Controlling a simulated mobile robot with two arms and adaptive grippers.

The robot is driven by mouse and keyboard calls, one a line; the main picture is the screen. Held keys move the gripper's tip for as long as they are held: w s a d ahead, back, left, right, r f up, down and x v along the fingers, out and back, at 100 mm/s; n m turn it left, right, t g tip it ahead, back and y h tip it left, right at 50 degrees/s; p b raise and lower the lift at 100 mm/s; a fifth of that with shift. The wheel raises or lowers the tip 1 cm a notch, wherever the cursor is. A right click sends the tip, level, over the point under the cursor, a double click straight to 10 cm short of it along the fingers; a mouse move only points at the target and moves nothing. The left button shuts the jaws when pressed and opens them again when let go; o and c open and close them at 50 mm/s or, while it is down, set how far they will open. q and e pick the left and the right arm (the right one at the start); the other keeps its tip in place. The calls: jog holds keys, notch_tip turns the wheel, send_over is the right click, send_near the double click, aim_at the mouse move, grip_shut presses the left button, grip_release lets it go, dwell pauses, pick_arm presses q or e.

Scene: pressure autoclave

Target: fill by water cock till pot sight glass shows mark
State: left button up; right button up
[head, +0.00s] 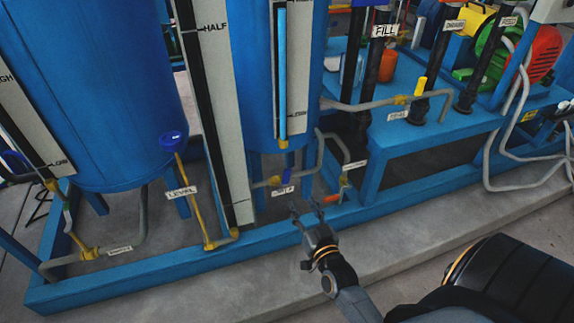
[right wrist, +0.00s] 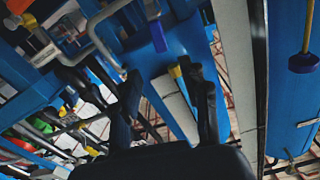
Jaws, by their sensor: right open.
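The blue pot (head: 255,60) stands mid-frame in the head view. Its sight glass (head: 282,70) shows a light-blue column running from the bottom up to near the frame's top edge; the upper scale marks are out of view. A yellow-handled cock (head: 420,87) is upright on the pipe right of the pot; its label is too small to read surely. My right gripper (head: 307,208) is open and empty, below the pot and apart from the low blue-handled (head: 287,175) and orange-handled (head: 333,198) valves. Its fingers (right wrist: 165,105) also show in the right wrist view. My left gripper is out of view.
A larger blue tank (head: 120,90) stands left, with a blue-knobbed level valve (head: 173,140) on a yellow pipe. A FILL label (head: 384,31) hangs by black pipes. A blue frame rail (head: 160,265) runs along the front. The concrete floor before it is clear.

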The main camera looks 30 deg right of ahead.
aim_at(288, 175)
jog(key=b+x, duration=0.2)
jog(key=x, duration=1)
jog(key=shift+w, duration=0.2)
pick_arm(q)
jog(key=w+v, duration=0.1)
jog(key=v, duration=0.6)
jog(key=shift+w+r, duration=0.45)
pick_arm(e)
jog(key=shift+w+d, duration=0.15)
jog(key=shift+w, duration=0.5)
grip_shut()
